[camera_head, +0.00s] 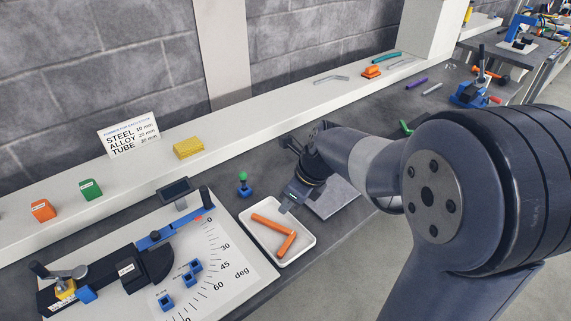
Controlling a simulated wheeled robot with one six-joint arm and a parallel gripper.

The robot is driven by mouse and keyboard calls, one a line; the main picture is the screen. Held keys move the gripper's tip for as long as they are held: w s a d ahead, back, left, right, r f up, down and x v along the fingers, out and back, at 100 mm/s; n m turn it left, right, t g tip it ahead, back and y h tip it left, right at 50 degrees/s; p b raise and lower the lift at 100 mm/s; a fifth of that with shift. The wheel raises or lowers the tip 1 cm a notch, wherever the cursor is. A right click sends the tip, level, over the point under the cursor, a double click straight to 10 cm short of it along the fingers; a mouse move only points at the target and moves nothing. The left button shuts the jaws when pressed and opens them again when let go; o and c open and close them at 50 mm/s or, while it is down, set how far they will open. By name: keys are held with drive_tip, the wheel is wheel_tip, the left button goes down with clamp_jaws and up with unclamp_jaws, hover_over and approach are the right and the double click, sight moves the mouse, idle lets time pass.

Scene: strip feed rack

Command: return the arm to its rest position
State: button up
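My arm reaches in from the right side of the head view, bent down over the dark bench. My gripper (289,205) is at the arm's end, just above the upper right edge of a white tray (306,246). Its fingers are small here and seen edge-on, so I cannot tell whether they are apart or together. An orange bent tube (272,227) lies in the tray below the gripper. I see nothing clearly held.
A bending tool (155,257) with an angle scale stands left of the tray. A green-topped peg (243,184) stands close by. A long white ledge (240,142) runs behind, bearing a sign (130,136) and blocks. A blue vise (471,94) is at the far right.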

sight(272, 223)
drive_tip(key=b+x, duration=0.1)
drive_tip(key=x, duration=1)
drive_tip(key=shift+f, duration=0.25)
drive_tip(key=shift+w+a, duration=0.1)
drive_tip(key=shift+a, duration=0.05)
drive_tip(key=shift+r, duration=1.7)
drive_tip(key=shift+f, duration=0.15)
